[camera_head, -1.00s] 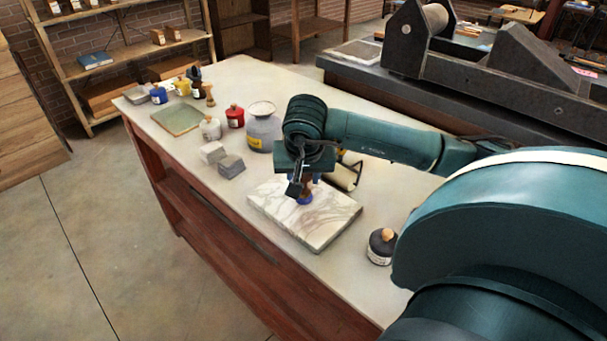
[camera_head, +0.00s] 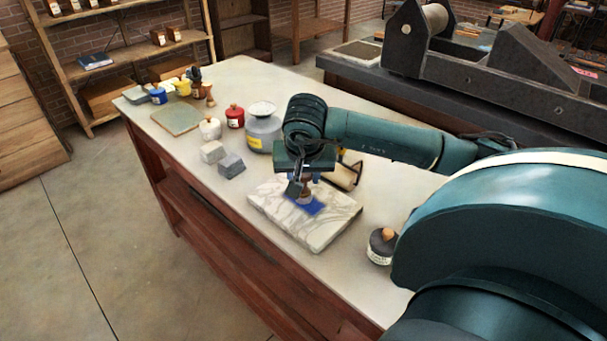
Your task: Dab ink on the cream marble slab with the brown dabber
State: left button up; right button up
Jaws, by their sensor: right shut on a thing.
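The cream marble slab (camera_head: 325,232) with grey veins lies flat on the table. A blue ink patch (camera_head: 318,207) shows on its top, partly hidden by the dabber. My right gripper (camera_head: 299,186) points down over the slab and is shut on the brown dabber (camera_head: 305,198). The dabber's lower end is at the blue patch; whether it touches the stone I cannot tell. My left gripper is not in view.
A roller (camera_head: 346,176) lies behind the slab. A dark jar (camera_head: 381,246) stands to its right. The table's front edge is near the slab.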

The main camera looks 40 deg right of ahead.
dwell(0.4)
jog(key=shift+r+p, duration=2.35)
jog(key=shift+r, duration=1.15)
